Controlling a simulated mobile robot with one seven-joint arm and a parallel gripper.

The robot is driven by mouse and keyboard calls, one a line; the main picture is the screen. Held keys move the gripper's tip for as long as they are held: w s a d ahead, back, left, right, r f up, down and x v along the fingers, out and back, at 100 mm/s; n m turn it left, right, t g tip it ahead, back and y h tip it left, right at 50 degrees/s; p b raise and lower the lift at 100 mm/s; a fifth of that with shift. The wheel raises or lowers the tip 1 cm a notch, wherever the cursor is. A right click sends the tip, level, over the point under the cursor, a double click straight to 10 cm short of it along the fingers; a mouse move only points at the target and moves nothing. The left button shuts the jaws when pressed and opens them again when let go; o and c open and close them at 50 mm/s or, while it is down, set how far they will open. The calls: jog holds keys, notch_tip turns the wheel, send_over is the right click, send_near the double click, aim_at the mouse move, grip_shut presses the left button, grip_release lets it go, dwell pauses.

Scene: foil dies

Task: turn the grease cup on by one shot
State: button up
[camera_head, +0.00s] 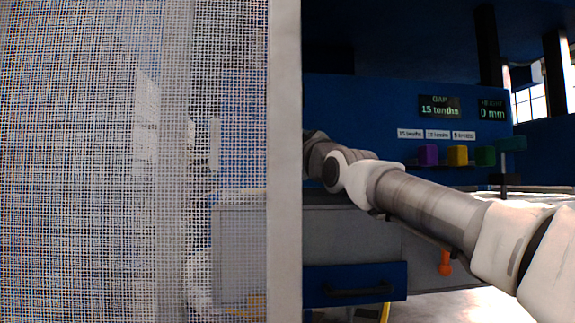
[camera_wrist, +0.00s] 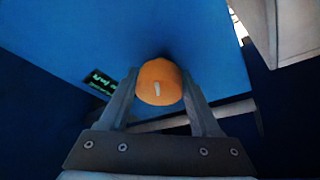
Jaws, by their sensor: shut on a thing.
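In the wrist view a round orange cap (camera_wrist: 158,72), which looks like the grease cup, stands out from a blue panel. It has a short white mark on its face, tilted slightly from upright. My gripper (camera_wrist: 159,82) has one finger on each side of the cap and is shut on it. In the head view my arm reaches left behind the white post of a mesh guard, so my gripper and the cap cannot be made out there.
The mesh guard (camera_head: 90,160) fills the left of the head view. A display (camera_head: 440,107) reads "GAP 15 tenths"; another (camera_head: 492,109) reads 0 mm. Purple (camera_head: 428,154), yellow (camera_head: 457,155) and green (camera_head: 485,156) blocks sit on a ledge. An orange knob (camera_head: 445,263) hangs below my arm.

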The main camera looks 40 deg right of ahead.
jog(key=m+b, duration=0.1)
jog(key=m+h+b, duration=0.1)
jog(key=m, duration=0.1)
jog(key=shift+f+h, duration=0.25)
jog(key=shift+h, duration=0.05)
jog(key=shift+r+m+h+b, duration=0.15)
jog(key=shift+m+h+b, duration=0.8)
jog(key=shift+m, duration=0.75)
jog(key=o, duration=1.3)
jog(key=shift+r, duration=0.1)
jog(key=shift+o, duration=0.2)
jog(key=b+v, duration=0.3)
jog(key=v, duration=1.4)
jog(key=shift+s, duration=0.2)
jog(key=shift+a, duration=0.1)
